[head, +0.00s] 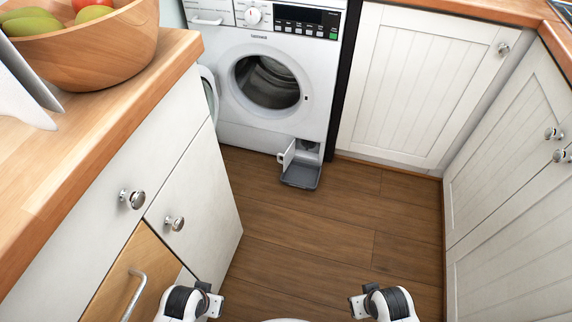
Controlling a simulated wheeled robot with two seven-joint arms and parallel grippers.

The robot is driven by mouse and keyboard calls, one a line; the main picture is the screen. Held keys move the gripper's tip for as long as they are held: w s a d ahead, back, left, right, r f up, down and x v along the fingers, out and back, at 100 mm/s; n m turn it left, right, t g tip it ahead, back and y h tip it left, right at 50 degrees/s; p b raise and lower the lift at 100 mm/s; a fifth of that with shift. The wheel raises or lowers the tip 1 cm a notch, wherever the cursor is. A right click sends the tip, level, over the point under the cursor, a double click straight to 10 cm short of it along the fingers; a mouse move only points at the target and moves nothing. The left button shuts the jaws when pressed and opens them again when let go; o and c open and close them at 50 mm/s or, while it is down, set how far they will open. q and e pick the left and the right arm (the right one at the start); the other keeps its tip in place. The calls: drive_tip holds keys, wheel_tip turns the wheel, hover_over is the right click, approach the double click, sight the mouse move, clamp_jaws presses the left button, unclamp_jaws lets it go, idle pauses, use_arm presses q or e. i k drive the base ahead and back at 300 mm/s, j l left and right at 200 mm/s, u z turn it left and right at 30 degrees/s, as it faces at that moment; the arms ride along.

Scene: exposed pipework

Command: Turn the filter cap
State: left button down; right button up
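The washing machine (268,75) stands at the back with its round door open to the left. At its bottom right, a small service flap (287,154) stands open. The recess (307,147) behind it is dark, and the filter cap inside is too small and shaded to make out clearly. My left gripper (214,303) and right gripper (357,306) show at the bottom edge, far from the machine and apart from each other. Their fingers cannot be made out, so I cannot tell whether they are open. Nothing is seen held.
A grey tray (301,177) sits on the floor below the flap opening. White cabinets (420,85) stand at the back right and along the right. A counter (100,130) with a wooden fruit bowl (95,52) is at left. The wooden floor (310,235) between is clear.

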sight(309, 144)
drive_tip(key=i+l, duration=0.4)
drive_tip(key=i+l+u, duration=0.2)
drive_tip(key=i+l, duration=0.15)
drive_tip(key=i+l+u, duration=0.2)
drive_tip(key=i+l, duration=0.15)
drive_tip(key=l, duration=0.15)
drive_tip(key=i+l+u, duration=0.25)
drive_tip(key=l, duration=0.2)
drive_tip(key=i, duration=0.05)
